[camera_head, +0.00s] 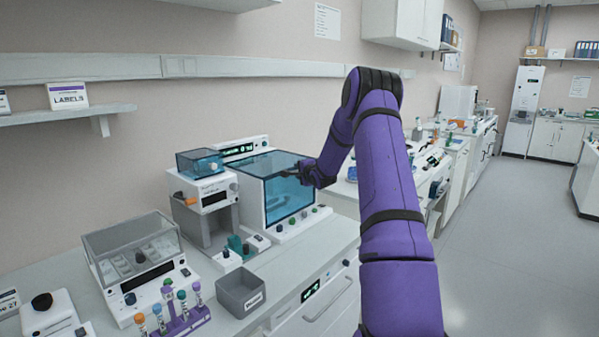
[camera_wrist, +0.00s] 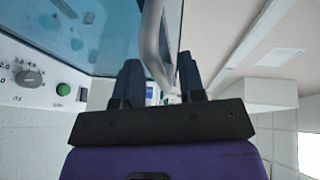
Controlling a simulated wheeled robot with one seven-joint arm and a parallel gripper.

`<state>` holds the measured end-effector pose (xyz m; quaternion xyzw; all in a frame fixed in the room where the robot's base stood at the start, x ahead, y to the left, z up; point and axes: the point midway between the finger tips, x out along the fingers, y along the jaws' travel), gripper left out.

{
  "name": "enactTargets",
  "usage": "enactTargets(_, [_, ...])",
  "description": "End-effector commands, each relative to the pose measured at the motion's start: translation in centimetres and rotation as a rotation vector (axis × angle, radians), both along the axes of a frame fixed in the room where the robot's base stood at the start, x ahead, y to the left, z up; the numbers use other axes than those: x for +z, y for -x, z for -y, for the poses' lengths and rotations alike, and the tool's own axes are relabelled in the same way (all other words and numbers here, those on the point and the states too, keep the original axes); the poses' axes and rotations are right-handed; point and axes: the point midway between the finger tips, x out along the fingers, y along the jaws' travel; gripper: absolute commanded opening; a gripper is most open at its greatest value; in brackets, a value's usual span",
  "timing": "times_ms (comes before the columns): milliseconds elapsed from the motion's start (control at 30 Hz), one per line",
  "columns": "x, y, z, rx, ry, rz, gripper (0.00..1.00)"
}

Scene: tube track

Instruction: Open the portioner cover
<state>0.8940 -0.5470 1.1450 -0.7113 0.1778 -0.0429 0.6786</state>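A white bench machine has a large clear blue cover (camera_head: 289,195), which looks closed in the head view. I take this as the portioner cover, though I cannot read its label. My gripper (camera_head: 311,172) is at the cover's upper right edge. In the wrist view, the blue cover (camera_wrist: 105,35) fills the upper left, and a grey handle bar (camera_wrist: 157,45) runs between the fingers of my gripper (camera_wrist: 161,82). The fingers stand apart on either side of the bar. I see no clear grip on it.
A white device with a small blue lid (camera_head: 200,163) stands just left of the machine. A grey bin (camera_head: 241,292), a purple tube rack (camera_head: 183,322) and a clear-lidded device (camera_head: 130,245) are nearer. A white wall cabinet (camera_head: 400,22) hangs above. The floor at right is clear.

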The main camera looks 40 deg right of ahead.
Motion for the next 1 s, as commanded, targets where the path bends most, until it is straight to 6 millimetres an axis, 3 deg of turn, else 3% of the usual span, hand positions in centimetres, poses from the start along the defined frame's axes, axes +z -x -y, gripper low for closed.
enactTargets(333, [-0.1,-0.4,0.1,0.000,0.000,0.000,0.36])
enactTargets(367, [-0.1,-0.4,0.1,0.000,0.000,0.000,0.34])
enactTargets(500, [-0.1,-0.4,0.1,0.000,0.000,0.000,0.02])
enactTargets(533, [-0.1,-0.4,0.1,0.000,0.000,0.000,0.00])
enactTargets(800, [0.2,-0.4,0.0,0.000,0.002,-0.005,0.00])
enactTargets(1000, [1.6,-0.3,-0.5,0.000,0.005,-0.045,0.00])
